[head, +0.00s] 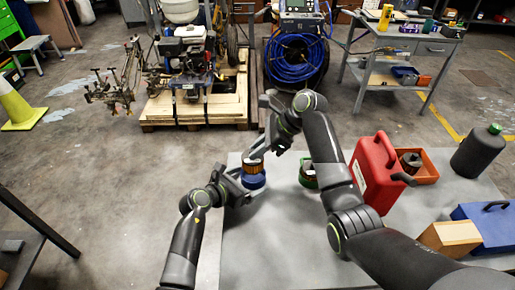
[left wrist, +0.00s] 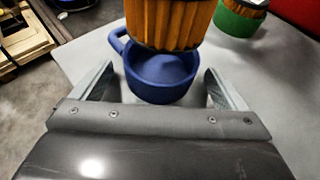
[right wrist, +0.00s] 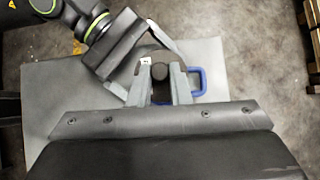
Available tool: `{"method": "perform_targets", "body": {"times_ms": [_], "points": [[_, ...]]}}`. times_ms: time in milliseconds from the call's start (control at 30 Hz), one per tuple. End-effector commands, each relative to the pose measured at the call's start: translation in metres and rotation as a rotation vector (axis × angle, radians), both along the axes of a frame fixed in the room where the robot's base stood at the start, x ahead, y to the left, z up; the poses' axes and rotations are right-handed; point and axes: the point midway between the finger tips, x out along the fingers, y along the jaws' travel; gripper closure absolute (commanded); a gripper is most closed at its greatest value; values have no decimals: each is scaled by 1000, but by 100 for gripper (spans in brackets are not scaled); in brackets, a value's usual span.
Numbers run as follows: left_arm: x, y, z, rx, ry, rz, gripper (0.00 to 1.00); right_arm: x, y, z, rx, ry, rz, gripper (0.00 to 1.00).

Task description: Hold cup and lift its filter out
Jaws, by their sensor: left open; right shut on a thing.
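The blue cup (head: 253,181) stands on the grey table near its far left edge. Its handle (right wrist: 197,82) shows in the right wrist view. The orange pleated filter (left wrist: 165,22) is over the cup, and the cup's inside (left wrist: 160,72) shows below it in the left wrist view. My right gripper (head: 256,152) is shut on the filter's dark top (right wrist: 161,82) from above. My left gripper (left wrist: 158,88) is open, with a finger on either side of the cup and gaps visible between the fingers and the cup wall.
A green cup (head: 306,181) with another filter stands to the right, partly behind my right arm. A red canister (head: 375,172), an orange tray (head: 427,168), a dark bottle (head: 478,152), a blue case (head: 487,228) and a cardboard box (head: 450,238) fill the table's right side. The near left is clear.

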Motion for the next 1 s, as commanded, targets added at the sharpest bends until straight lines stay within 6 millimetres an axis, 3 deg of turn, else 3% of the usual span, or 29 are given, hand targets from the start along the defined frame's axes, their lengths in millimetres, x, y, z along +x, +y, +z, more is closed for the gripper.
{"method": "perform_targets", "body": {"times_ms": [333, 1000], "points": [[-9, 10, 5, 0, -1, 2, 6, 0, 0, 0, 0, 0, 0, 100], [-74, 75, 44, 0, 0, 1, 6, 0, 0, 0, 0, 0, 0, 100]]}}
